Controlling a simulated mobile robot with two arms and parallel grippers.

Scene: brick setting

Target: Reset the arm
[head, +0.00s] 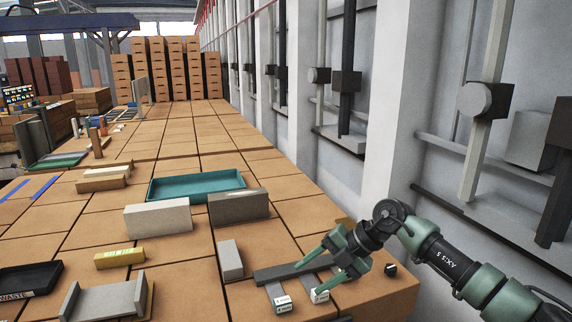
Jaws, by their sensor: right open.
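My right arm comes in from the lower right, and its green right gripper (310,278) is low over the front right part of the brown tabletop (300,215). Its two fingers are spread apart, with nothing visibly held between them. A dark grey flat bar (275,273) lies beside and partly under the fingers; I cannot tell whether they touch it. Two small pieces with white labels, a left one (283,304) and a right one (319,295), sit in front of the bar. My left gripper is not in view.
A teal tray (195,187), a light grey block (158,218), a darker grey block (238,206) and a small upright grey block (230,259) stand left of the gripper. A yellow block (119,258) and a black waste tray (30,279) are further left. A wall with posts (395,110) borders the right.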

